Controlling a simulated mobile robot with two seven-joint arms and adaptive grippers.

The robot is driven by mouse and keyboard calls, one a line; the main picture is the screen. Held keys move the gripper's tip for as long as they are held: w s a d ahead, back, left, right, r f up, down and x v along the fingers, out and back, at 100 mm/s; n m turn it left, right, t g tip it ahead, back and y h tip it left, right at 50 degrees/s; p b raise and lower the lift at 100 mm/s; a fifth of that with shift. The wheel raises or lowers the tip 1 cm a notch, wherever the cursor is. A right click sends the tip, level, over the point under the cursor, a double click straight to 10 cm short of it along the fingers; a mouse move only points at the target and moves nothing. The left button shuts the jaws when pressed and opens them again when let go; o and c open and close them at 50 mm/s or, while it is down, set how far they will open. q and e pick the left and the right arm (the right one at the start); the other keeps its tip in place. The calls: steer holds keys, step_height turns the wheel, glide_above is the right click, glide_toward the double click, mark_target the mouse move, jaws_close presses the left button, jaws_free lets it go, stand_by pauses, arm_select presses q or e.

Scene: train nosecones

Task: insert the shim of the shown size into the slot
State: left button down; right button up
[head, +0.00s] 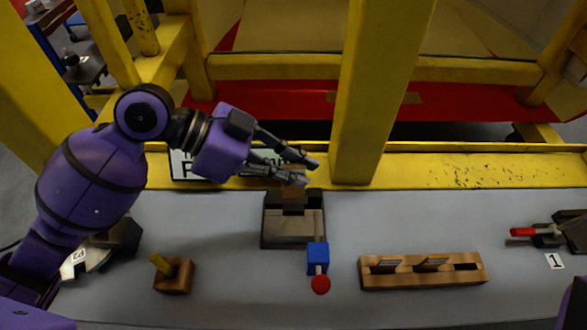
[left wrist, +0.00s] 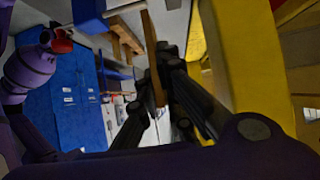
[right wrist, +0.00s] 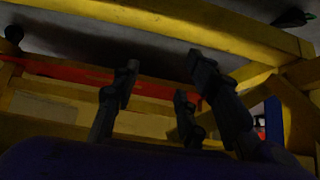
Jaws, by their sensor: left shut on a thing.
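My left gripper (head: 311,172) is above and behind a grey slotted block (head: 292,232) on the bench. In the left wrist view it is shut on a thin brown shim (left wrist: 152,50) that sticks out past the fingertips. In the head view a brown piece shows just below the fingers, at the block's slot; I cannot tell whether it is inside. A wooden rack (head: 374,278) to the right holds shims (head: 432,264). My right gripper (right wrist: 165,66) shows only in its own wrist view, fingers apart and empty.
A blue clamp body (head: 317,259) with a red knob (head: 320,284) stands at the block's front. A wooden block with a yellow peg (head: 161,264) is left. A red-handled tool (head: 527,232) and label "1" (head: 554,261) are right. A yellow post (head: 380,90) rises behind.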

mark_target(293, 196)
arm_select(q)
steer(key=shift+f+b, duration=0.45)
steer(key=shift+f, duration=0.65)
steer(key=shift+f+b, duration=0.65)
steer(key=shift+f, duration=1.1)
arm_select(e)
steer(key=shift+w+d+f, duration=0.1)
steer(key=shift+d+f, duration=0.2)
steer(key=shift+f, duration=0.6)
steer(key=shift+w+r, duration=0.2)
steer(key=shift+r, duration=0.1)
arm_select(q)
steer(key=shift+f, duration=0.45)
arm_select(e)
steer(key=shift+s+f, duration=0.3)
steer(key=shift+f, duration=0.05)
arm_select(q)
steer(key=shift+f+b, duration=0.4)
steer(key=shift+f, duration=0.35)
arm_select(e)
steer(key=shift+s+a+f, duration=0.1)
steer(key=shift+s+f, duration=0.25)
steer(key=shift+f, duration=0.15)
arm_select(q)
steer(key=shift+f+b, duration=0.4)
steer(key=shift+f, duration=0.4)
arm_select(e)
steer(key=shift+s+f+g, duration=0.3)
steer(key=shift+s+f, duration=0.2)
steer(key=shift+f, duration=0.15)
